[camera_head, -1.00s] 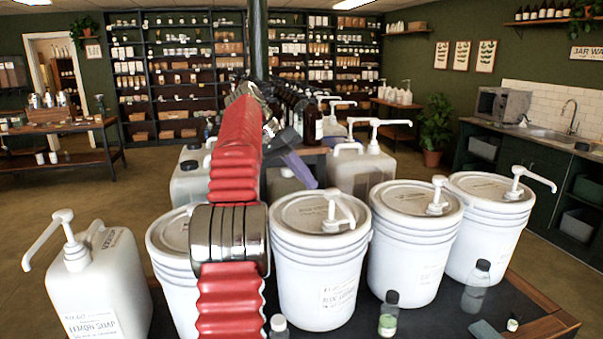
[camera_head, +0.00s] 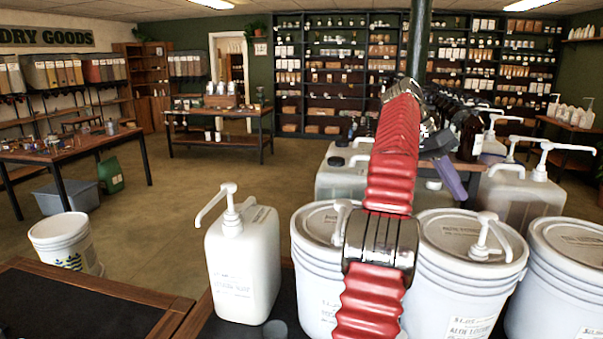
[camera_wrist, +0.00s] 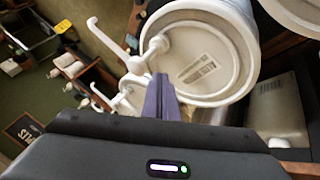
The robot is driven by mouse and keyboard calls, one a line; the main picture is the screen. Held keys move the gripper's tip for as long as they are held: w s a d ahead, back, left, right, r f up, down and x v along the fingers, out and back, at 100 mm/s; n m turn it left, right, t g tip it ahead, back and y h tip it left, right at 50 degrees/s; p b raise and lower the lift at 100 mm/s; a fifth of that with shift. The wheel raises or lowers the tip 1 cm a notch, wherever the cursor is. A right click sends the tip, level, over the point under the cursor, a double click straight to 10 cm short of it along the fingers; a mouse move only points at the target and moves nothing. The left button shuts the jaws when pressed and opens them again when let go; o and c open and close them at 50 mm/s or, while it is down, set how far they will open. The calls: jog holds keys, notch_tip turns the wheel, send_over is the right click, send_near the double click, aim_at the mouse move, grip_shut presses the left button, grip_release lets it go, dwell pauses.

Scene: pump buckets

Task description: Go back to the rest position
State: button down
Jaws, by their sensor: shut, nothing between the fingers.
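My red ribbed arm rises through the head view over the white pump buckets. My gripper (camera_head: 449,179) shows at its far end as purple fingers, partly hidden behind the arm. In the wrist view my gripper (camera_wrist: 161,88) is shut, its purple fingers together and empty. Beyond them in that view is a white bucket lid with a pump (camera_wrist: 195,60). In the head view a white lemon soap jug with a pump (camera_head: 243,265) stands left of the buckets. One bucket (camera_head: 318,268) is partly covered by my arm, and another bucket (camera_head: 462,290) stands right of it.
Jugs with pumps (camera_head: 520,195) stand behind the buckets. A small white bucket (camera_head: 62,245) is at the left. A wooden table (camera_head: 75,152) and a display table (camera_head: 218,126) stand farther back. Open floor (camera_head: 150,220) lies between.

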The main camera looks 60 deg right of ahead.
dwell(0.3)
jog(key=w+a+r+n+t+h, duration=0.15)
jog(key=w+a+n, duration=0.35)
jog(key=w, duration=0.5)
jog(key=w+a+n+t+h, duration=0.1)
jog(key=w+a+n+t, duration=0.15)
jog(key=w+a, duration=0.55)
jog(key=w+a+r+n+t+h, duration=0.15)
jog(key=w+a+n, duration=0.3)
jog(key=w, duration=0.65)
jog(key=w+a+f+n+t, duration=0.2)
jog(key=a+f+n, duration=0.1)
jog(key=a, duration=0.7)
jog(key=w+a+f+n+t+y, duration=0.1)
jog(key=w+a+f+n, duration=0.2)
jog(key=a, duration=0.7)
jog(key=w+a+f+n+t, duration=0.2)
jog(key=a+f+n, duration=0.1)
jog(key=a, duration=0.7)
jog(key=s+a+f+n+t+y, duration=0.1)
jog(key=s+a+f+n, duration=0.1)
jog(key=a+f, duration=0.4)
jog(key=s+a+f+n+t+y, duration=0.1)
jog(key=s+a+f, duration=0.4)
jog(key=a, duration=0.7)
jog(key=shift+f+n+y, duration=0.35)
jog(key=shift+n+y, duration=0.35)
jog(key=shift+n, duration=0.5)
jog(key=shift+s+t, duration=0.2)
jog(key=shift+t, duration=0.05)
